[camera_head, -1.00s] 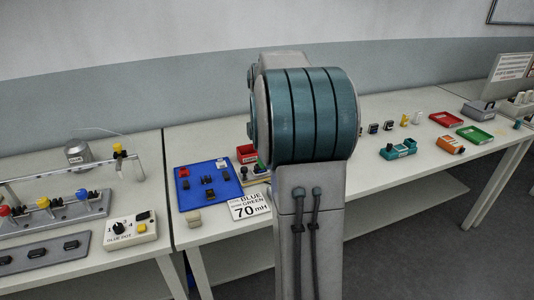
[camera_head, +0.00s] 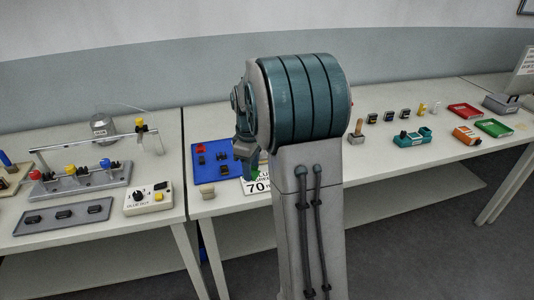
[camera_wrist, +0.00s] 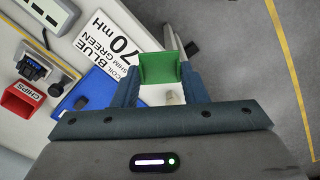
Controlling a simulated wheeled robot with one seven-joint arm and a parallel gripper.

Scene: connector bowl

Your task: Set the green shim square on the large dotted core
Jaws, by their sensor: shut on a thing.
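My gripper (camera_wrist: 160,72) is shut on the green shim (camera_wrist: 160,67), a small flat-faced piece held between the two fingers in the wrist view. In the head view my gripper (camera_head: 246,168) points down beside the blue mat's right side, with a bit of green at its tip. Several small dark parts (camera_head: 222,156) lie on the blue mat (camera_head: 229,146). A dark part (camera_wrist: 80,102) also shows on the mat in the wrist view. I cannot tell which part is the large dotted core; no dots are readable.
A white card (camera_wrist: 112,45) reading blue, green, 70 mH lies near the gripper. A red chips box (camera_wrist: 22,101) is at the left in the wrist view. A beige block (camera_head: 207,191) sits by the mat's front edge. A glue box (camera_head: 149,198) stands on the left table.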

